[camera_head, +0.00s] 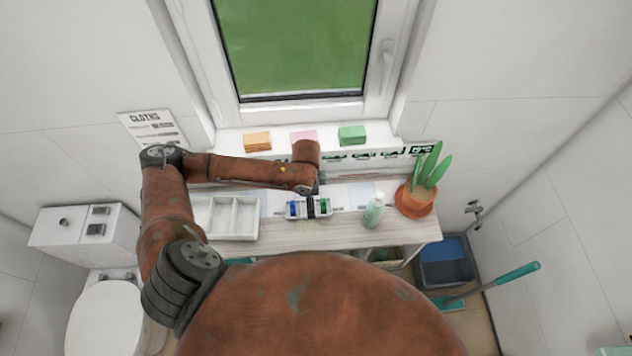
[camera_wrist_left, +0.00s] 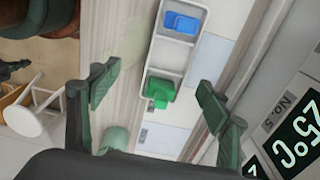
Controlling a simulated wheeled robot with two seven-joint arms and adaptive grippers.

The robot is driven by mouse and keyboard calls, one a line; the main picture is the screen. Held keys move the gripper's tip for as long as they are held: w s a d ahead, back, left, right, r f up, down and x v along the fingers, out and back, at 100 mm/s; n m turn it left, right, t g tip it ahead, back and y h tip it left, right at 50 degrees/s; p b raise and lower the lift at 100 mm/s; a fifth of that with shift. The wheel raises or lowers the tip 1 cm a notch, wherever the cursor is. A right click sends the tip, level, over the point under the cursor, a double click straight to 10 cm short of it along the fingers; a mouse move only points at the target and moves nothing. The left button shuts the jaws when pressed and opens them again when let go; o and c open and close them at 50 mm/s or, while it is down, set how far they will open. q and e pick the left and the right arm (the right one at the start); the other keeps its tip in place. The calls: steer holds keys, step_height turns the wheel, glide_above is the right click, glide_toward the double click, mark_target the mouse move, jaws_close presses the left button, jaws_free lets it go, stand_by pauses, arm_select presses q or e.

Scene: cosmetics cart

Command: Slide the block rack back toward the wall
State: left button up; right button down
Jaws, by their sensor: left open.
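The block rack (camera_head: 323,215) is a small white tray on the wooden top, in the middle of the head view. In the left wrist view the rack (camera_wrist_left: 169,58) shows a blue block (camera_wrist_left: 182,23) at one end, a bare middle and a green block (camera_wrist_left: 160,91) towards the other end. My left gripper (camera_head: 310,205) is over the rack's middle and hides part of it. In the left wrist view its fingers (camera_wrist_left: 160,82) are spread wide, with the rack showing between them. My right gripper is not in view.
A larger white divided tray (camera_head: 258,219) stands left of the rack. A pale green bottle (camera_head: 373,212) and a potted plant (camera_head: 417,198) stand to the right. Orange (camera_head: 257,141), pink (camera_head: 303,137) and green (camera_head: 352,135) items lie on the sill behind.

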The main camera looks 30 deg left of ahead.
arm_select(q)
steer(key=f, duration=0.1)
steer(key=a+f, duration=0.1)
steer(key=f, duration=0.1)
steer(key=shift+w+a+f, duration=0.2)
steer(key=shift+w+f, duration=0.1)
steer(key=shift+w, duration=0.05)
step_height(320, 180, down, 2)
steer(key=shift+f, duration=0.75)
steer(key=c, duration=1.5)
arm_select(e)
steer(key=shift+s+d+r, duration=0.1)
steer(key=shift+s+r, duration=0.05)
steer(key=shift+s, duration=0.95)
